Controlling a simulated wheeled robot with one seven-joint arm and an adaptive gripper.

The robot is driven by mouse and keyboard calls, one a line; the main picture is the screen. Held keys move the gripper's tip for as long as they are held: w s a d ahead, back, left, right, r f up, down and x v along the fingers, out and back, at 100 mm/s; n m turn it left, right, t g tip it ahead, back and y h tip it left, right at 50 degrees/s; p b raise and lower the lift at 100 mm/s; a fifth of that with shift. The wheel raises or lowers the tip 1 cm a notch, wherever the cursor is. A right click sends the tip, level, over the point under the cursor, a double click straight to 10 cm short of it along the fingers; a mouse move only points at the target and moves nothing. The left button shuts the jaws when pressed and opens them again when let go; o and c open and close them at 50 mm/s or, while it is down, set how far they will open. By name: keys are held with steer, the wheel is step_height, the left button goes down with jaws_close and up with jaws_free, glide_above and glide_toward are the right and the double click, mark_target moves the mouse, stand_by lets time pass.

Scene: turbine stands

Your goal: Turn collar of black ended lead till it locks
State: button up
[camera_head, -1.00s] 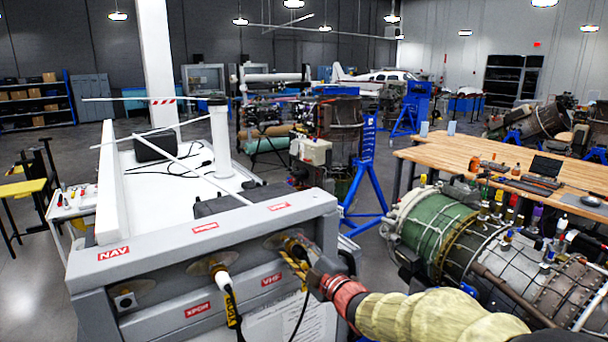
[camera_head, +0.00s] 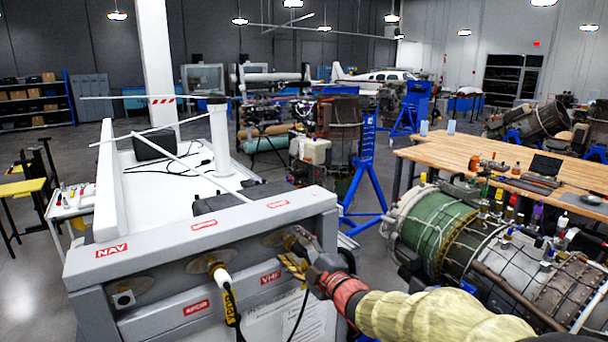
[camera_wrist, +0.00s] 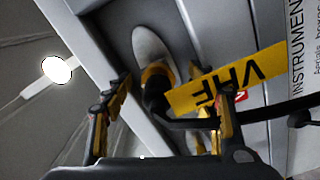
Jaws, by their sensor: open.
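The black-ended lead (camera_wrist: 156,92) shows between my fingers in the wrist view, with a yellow band at its end against a pale round plate (camera_wrist: 150,45) on the grey panel. Its yellow VHF tag (camera_wrist: 225,88) crosses in front of the right finger. My gripper (camera_wrist: 163,88) is open, its fingers on either side of the lead end, with no clear grip on it. In the head view my gripper (camera_head: 293,256) is at the panel's right-hand socket, by the VHF label (camera_head: 270,278), and hides most of the lead end. I cannot tell whether the collar is locked.
A white-ended lead (camera_head: 220,274) with a yellow tag sits at the middle socket, left of my gripper. An uncovered socket (camera_head: 123,299) is at the panel's left. A turbine engine (camera_head: 440,230) stands close on the right. A wooden bench (camera_head: 450,155) is behind it.

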mark_target(302, 254)
steer(key=shift+o, duration=0.8)
steer(key=shift+s, duration=0.1)
steer(key=shift+b+v, duration=0.7)
steer(key=shift+v, duration=1.75)
